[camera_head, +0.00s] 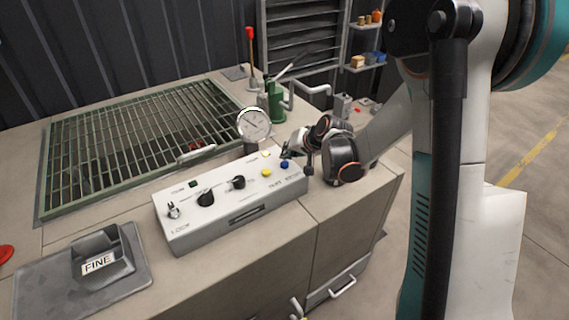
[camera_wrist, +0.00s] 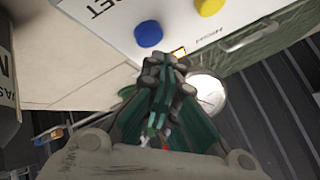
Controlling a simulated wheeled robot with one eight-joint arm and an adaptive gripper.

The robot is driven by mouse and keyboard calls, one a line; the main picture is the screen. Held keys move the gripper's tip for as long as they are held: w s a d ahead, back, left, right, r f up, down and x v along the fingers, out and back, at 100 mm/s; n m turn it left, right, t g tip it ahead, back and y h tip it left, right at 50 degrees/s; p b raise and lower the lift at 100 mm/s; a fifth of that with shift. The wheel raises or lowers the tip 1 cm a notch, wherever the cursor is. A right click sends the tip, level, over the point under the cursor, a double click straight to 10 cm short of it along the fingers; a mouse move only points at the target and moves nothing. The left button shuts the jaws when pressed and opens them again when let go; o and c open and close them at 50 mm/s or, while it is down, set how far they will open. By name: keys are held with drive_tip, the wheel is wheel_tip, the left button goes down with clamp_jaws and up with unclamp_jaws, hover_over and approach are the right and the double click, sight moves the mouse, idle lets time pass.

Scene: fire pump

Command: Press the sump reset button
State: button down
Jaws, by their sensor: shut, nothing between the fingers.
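The control box (camera_head: 215,222) is a pale panel on the bench top, with knobs, a switch and coloured round buttons. Its blue button (camera_head: 285,165) sits at the right end, near lettering that seems to read "SUMP RESET". In the wrist view the blue button (camera_wrist: 149,33) lies just beyond and slightly left of my fingertips, with lettering ending "SET" close to it. My gripper (camera_head: 288,152) is over the right end of the box, just behind the blue button. Its fingers are shut and empty in the wrist view (camera_wrist: 165,62). I cannot tell whether they touch the panel.
A yellow button (camera_head: 267,173) is left of the blue one; another yellow spot (camera_head: 266,154) lies behind. A round gauge (camera_head: 254,124) stands behind the box. A green grating (camera_head: 140,140) fills the bench's back left. A "FINE" block (camera_head: 103,255) sits at front left.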

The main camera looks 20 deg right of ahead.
sight(287, 162)
drive_tip(key=shift+f, duration=0.1)
idle(0.4)
drive_tip(key=shift+f+b, duration=0.3)
drive_tip(key=shift+b, duration=0.15)
drive_tip(key=shift+f+b, duration=0.45)
drive_tip(key=shift+f, duration=0.1)
idle(0.6)
drive_tip(key=shift+r, duration=0.1)
drive_tip(key=shift+r+p, duration=0.6)
drive_tip(key=shift+r, duration=0.3)
drive_tip(key=shift+r+p, duration=1.6)
drive_tip(key=shift+r, duration=0.9)
